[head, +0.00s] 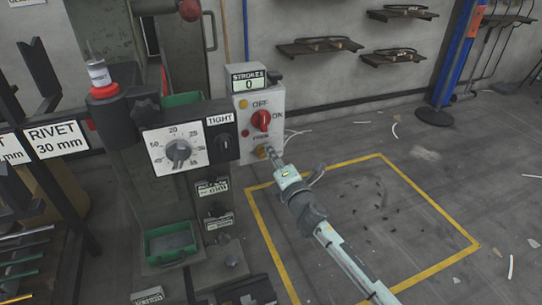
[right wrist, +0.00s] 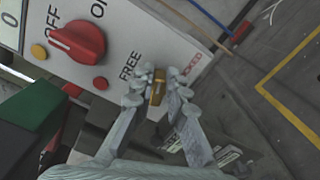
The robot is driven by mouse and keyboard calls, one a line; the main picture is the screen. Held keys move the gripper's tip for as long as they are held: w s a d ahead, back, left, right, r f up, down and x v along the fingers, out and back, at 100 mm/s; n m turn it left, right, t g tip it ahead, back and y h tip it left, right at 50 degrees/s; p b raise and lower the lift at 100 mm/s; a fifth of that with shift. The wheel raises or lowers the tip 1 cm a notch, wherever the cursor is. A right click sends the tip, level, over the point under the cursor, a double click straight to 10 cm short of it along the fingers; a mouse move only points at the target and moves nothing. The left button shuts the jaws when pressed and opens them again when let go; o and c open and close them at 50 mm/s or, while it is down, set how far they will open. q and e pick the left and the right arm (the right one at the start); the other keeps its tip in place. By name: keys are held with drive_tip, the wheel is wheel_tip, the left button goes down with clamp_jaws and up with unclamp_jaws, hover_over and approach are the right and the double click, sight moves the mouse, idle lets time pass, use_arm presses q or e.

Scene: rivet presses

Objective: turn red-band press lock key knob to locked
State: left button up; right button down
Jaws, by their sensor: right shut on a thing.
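The lock key knob (right wrist: 157,88) is a small brass-coloured piece low on the white-faced control box (head: 258,110). In the right wrist view a black FREE label lies to its upper left and a red LOCKED label (right wrist: 192,71) to its upper right. The knob stands nearly upright in that view, between the two labels. My right gripper (right wrist: 158,88) is shut on it, one finger on each side; the fingers hide part of its base. In the head view my right gripper (head: 273,155) reaches the box's lower edge from the lower right. My left gripper is not in view.
A red OFF/ON knob (head: 262,118) sits above the lock key knob, under a STROKES counter (head: 248,81) reading 0. A grey dial box (head: 183,148) juts out on the left. The yellow-outlined floor area (head: 370,210) at the right has small scattered bits.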

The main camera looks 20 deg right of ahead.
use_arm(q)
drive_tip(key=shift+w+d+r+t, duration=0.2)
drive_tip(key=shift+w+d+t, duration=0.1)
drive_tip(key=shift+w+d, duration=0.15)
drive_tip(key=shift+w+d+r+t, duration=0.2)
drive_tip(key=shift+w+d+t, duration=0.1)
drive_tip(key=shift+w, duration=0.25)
use_arm(e)
drive_tip(key=shift+f+m, duration=0.2)
drive_tip(key=shift+m, duration=0.75)
drive_tip(key=shift+f+m, duration=0.15)
drive_tip(key=shift+m, duration=0.8)
drive_tip(key=c, duration=1.5)
unclamp_jaws()
drive_tip(key=shift+c, duration=0.2)
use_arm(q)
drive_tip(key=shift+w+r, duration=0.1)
use_arm(e)
drive_tip(key=shift+s, duration=0.15)
drive_tip(key=s, duration=1.1)
drive_tip(key=shift+s+d, duration=0.3)
drive_tip(key=shift+s, duration=0.1)
